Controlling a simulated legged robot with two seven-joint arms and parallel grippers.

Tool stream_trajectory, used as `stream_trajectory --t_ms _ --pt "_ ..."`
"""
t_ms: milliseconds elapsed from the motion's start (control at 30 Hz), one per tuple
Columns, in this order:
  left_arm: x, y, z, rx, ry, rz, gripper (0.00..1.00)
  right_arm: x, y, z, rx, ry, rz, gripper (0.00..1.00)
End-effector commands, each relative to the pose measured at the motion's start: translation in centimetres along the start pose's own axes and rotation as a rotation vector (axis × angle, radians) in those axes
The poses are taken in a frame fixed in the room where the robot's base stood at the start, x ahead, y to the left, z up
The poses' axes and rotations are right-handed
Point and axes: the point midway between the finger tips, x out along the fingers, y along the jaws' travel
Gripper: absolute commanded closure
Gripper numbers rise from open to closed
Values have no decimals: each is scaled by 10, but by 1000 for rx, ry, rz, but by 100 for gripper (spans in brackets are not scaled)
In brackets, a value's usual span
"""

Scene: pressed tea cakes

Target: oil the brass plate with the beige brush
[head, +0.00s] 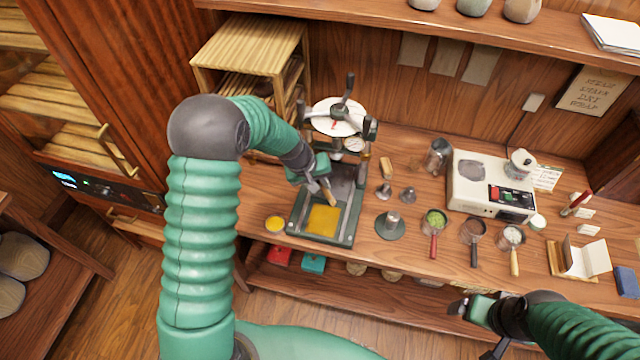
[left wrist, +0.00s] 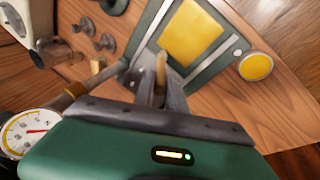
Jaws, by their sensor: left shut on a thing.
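The brass plate (head: 323,220) is a yellow square on the dark green base of the press. It also shows in the left wrist view (left wrist: 192,32). My left gripper (head: 325,184) is above the back part of the press base, shut on the beige brush (left wrist: 160,70). The brush's beige end sticks out between the fingers toward the plate; I cannot tell whether it touches. A small round dish of yellow oil (head: 275,224) sits left of the press base, and it shows right of the plate in the left wrist view (left wrist: 255,66). My right gripper (head: 474,308) is at the lower right, away from the plate.
The press (head: 340,115) with its dial and white disc rises behind the plate. Metal weights (head: 407,194), strainers with handles (head: 434,222) and a white scale-like machine (head: 492,185) stand to the right. A wooden rack (head: 250,45) stands behind at the left.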

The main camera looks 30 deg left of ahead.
Motion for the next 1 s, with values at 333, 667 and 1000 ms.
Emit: stream_trajectory --t_ms 333,667,1000 --pt "-38 18 -10 4 2 1 100 -30 0 -7 0 0 0 15" --pt "-62 28 -17 4 1 1 100 -51 0 -12 0 0 0 15" --pt "-64 29 -18 4 1 1 100 -52 0 -12 0 0 0 15"
